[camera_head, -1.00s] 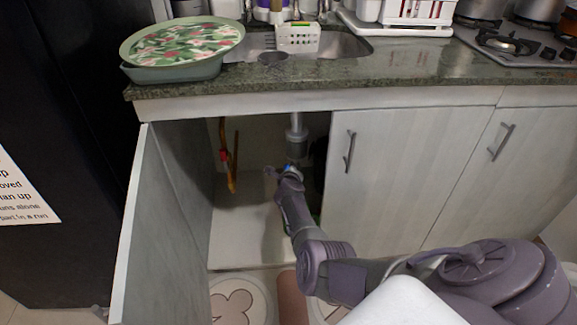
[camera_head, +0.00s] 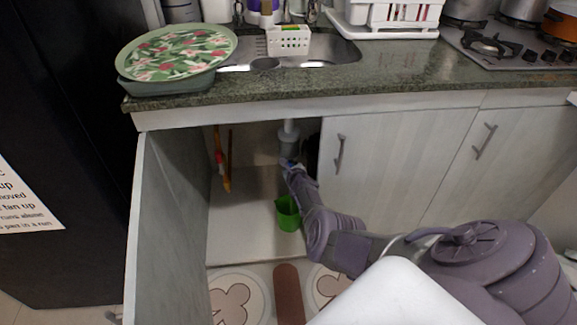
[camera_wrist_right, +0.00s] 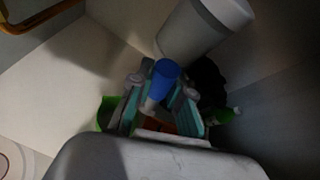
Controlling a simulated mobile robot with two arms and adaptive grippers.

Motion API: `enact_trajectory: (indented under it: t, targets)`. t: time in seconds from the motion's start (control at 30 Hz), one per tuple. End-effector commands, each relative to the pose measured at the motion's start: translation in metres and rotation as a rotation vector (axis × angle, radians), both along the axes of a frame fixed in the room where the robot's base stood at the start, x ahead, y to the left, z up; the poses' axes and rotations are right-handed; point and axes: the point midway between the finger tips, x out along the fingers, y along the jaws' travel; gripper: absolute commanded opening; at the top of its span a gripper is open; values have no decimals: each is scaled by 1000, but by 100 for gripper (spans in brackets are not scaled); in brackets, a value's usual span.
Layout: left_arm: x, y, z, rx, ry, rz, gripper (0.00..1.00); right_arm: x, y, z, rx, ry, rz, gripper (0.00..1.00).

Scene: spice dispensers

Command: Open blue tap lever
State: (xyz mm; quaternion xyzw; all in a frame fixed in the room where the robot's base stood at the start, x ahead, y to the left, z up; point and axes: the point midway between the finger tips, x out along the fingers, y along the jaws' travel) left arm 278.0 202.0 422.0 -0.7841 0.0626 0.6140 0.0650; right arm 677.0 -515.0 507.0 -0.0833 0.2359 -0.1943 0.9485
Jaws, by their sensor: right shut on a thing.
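The blue tap lever (camera_wrist_right: 164,77) shows in the right wrist view as a small blue piece between my fingers, just below the grey drain pipe. My right gripper (camera_wrist_right: 160,100) is shut on it, with a teal-faced finger on each side. In the head view my right gripper (camera_head: 287,166) reaches into the open cabinet under the sink, below the drain pipe (camera_head: 288,141). There the lever is mostly hidden and too small to make out well. My left gripper is not in view.
A green bucket (camera_head: 288,215) stands on the cabinet floor beside my right arm. The open cabinet door (camera_head: 170,225) is at the left and a closed door (camera_head: 375,170) at the right. The cabinet floor's left part is clear.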

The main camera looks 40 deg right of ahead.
Motion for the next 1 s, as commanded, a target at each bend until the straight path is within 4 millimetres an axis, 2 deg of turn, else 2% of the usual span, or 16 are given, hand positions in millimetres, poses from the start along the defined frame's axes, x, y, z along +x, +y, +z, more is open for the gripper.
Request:
enact_trajectory:
  t: [0.33, 0.37, 0.5, 0.83, 1.0]
  targets:
    - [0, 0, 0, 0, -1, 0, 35, -1, 0, -2, 3, 3, -2, 0]
    - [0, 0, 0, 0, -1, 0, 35, -1, 0, -2, 3, 3, -2, 21]
    - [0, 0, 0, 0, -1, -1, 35, -1, 0, -2, 3, 2, -2, 44]
    - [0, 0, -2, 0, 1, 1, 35, 0, 1, -2, -7, 6, 0, 44]
    - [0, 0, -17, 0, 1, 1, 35, 4, 8, -9, -112, 68, 3, 44]
